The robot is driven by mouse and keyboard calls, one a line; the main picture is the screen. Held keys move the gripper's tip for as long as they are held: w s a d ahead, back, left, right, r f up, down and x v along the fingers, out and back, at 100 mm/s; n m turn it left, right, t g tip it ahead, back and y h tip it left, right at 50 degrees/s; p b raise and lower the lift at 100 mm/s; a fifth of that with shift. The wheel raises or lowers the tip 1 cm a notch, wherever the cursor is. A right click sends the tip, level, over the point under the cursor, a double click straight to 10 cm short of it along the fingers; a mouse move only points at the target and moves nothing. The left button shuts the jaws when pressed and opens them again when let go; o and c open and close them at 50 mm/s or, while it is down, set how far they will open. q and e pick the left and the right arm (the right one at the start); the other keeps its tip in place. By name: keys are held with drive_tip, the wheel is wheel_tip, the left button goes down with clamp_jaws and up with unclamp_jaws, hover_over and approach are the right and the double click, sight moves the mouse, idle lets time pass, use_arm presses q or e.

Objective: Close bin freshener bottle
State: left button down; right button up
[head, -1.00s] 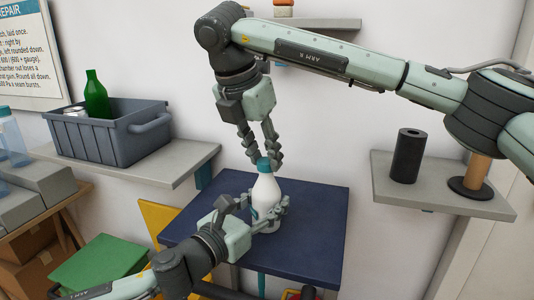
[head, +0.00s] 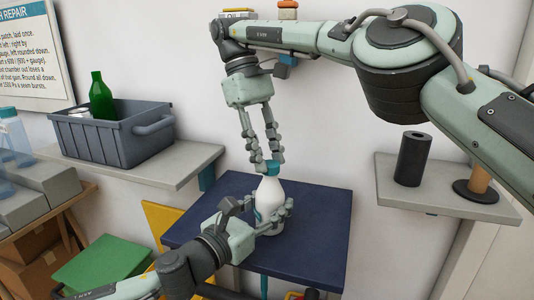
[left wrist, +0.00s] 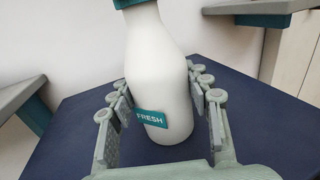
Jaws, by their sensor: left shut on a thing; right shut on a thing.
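The white bottle (head: 269,192) stands upright on the dark blue table and carries a teal "FRESH" label in the left wrist view (left wrist: 158,75). A teal cap (head: 271,171) sits on its neck; its lower edge shows in the left wrist view (left wrist: 126,3). I cannot tell how tightly it is seated. My left gripper (head: 272,214) is shut around the bottle's lower body, one finger on each side. My right gripper (head: 269,163) points down from above and is shut on the cap, hiding part of it.
The blue table (head: 319,232) is otherwise clear around the bottle. A grey bin (head: 105,142) with a green bottle (head: 101,97) stands on the left shelf. A black cylinder (head: 412,158) stands on the right shelf (head: 430,195). A green box (head: 103,262) is at lower left.

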drive_tip(key=o, duration=0.7)
drive_tip(key=shift+c, duration=0.4)
